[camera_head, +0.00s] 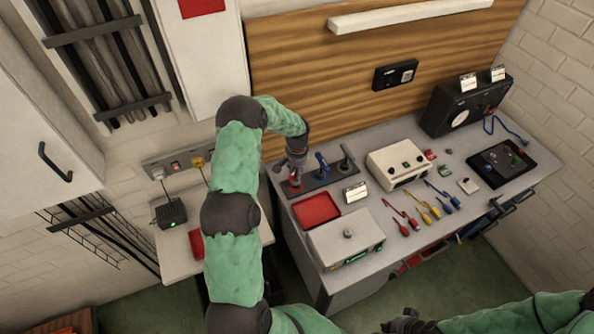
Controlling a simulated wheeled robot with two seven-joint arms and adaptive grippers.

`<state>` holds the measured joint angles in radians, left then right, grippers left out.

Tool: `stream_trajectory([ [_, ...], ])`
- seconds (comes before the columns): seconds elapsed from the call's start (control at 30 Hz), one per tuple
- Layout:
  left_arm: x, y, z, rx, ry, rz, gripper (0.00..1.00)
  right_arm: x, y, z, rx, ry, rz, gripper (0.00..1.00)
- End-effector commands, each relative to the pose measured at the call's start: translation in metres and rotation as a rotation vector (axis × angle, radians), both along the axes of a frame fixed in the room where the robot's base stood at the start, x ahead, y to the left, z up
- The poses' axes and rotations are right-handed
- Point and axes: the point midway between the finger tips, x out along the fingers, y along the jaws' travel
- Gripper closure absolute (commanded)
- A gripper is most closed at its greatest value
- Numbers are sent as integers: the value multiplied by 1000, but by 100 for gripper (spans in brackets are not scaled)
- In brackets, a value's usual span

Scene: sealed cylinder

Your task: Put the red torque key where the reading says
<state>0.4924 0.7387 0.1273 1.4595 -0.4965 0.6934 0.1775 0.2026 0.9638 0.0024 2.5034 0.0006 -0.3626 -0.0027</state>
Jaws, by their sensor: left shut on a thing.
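The red torque key (295,184) is at the left end of a dark rack (320,177) on the bench. A blue key (322,164) and a grey key (346,157) stand upright in the same rack. My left gripper (295,168) points down over the red key and is shut on its upper part. I cannot tell whether the key's foot is still seated in the rack. A white card (355,193) stands in front of the rack, its text too small to read. My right gripper (408,324) is low at the bottom edge, its fingers unclear.
A red tray (316,209) and a pale box with a knob (346,240) lie in front of the rack. A black box (171,213) sits on the left table.

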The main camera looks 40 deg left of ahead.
Motion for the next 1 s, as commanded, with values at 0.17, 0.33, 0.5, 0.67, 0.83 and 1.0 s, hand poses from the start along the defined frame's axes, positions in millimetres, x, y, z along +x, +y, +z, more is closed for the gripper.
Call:
stream_trajectory([
  [0.17, 1, 1, -2, 2, -3, 1, 100, 0, 0, 1, 0, 0, 0, 100],
  [0.33, 1, 1, -3, 1, -3, 1, 100, 0, 0, -1, 0, 0, 0, 100],
  [0.5, 0, 0, -5, 0, -1, 1, 50, 0, 0, -3, 0, 0, 0, 100],
  [0.67, 0, 0, -5, 0, -1, 1, 43, 0, 0, -3, 0, 0, 0, 100],
  [0.83, 0, 0, -5, 0, -1, 1, 43, 0, 0, -2, 0, 0, 0, 100],
  [1.0, 1, 1, 2, 2, -3, 1, 43, 0, 0, 1, 0, 0, 0, 100],
])
